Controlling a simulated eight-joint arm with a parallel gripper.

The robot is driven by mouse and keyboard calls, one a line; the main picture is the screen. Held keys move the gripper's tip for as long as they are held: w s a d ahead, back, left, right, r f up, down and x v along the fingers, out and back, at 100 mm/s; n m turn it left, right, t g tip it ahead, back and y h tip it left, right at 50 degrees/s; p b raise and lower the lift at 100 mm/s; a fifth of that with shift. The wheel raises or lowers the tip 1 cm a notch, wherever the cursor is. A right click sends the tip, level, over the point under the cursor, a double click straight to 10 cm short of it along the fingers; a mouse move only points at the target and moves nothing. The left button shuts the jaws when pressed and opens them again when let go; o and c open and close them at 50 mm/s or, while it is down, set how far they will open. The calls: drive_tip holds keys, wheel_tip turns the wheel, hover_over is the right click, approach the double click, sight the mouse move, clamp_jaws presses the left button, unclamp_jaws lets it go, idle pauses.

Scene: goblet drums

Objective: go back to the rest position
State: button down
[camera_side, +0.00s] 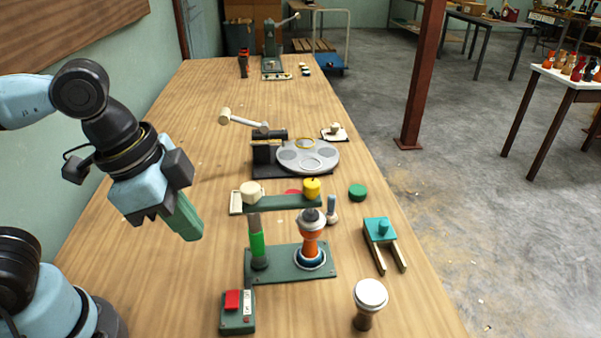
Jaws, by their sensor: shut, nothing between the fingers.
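My gripper (187,232) hangs over the left part of the wooden bench, tilted down, with its green fingers shut and nothing seen between them. It is apart from every object; the nearest is a green-and-dark upright post (257,243) to its right. An orange goblet drum (311,240) with a grey top stands upright on a green base plate (290,275). A second goblet drum (370,300) with a white top and brown foot stands upright near the front right of the bench.
A green box with a red button (233,300) sits at the front. Behind the plate are a green rack (270,206), a grey round turntable (308,157) and a mallet (240,118). A teal clamp-like tool (380,232) lies at right. The bench (150,265) below my gripper is clear.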

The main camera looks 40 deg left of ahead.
drive_tip(key=w+a+f+n+t+y, duration=0.1)
drive_tip(key=w+a+f+n+t, duration=0.2)
drive_tip(key=w+a+n, duration=0.5)
drive_tip(key=shift+w+a+f+n+t+y, duration=0.35)
drive_tip(key=shift+w+a+t, duration=0.25)
drive_tip(key=shift+a, duration=0.35)
